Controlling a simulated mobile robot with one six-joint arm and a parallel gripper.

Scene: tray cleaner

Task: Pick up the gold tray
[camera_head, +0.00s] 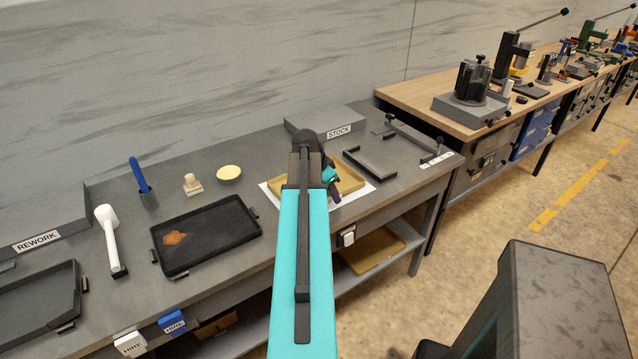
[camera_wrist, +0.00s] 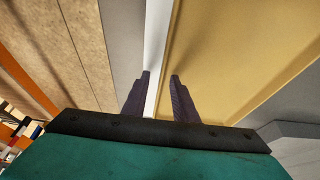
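The gold tray (camera_head: 350,183) lies on a white sheet (camera_head: 371,187) on the grey bench, partly hidden behind my arm in the head view. In the wrist view the gold tray (camera_wrist: 235,50) fills the right half, with a white strip along its left edge. My gripper (camera_wrist: 159,82) is open and empty at the tray's near edge. Its right finger shows over the gold tray and its left finger over the grey bench. Whether a finger touches the tray I cannot tell. In the head view my gripper (camera_head: 331,178) is mostly hidden by the arm.
A black tray (camera_head: 215,232) with a brown stain lies to the left, with a white brush (camera_head: 108,240) beside it. A grey STOCK block (camera_head: 345,118) stands behind. A black frame (camera_head: 371,167) lies to the right. Another tan tray (camera_head: 373,250) sits on the lower shelf.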

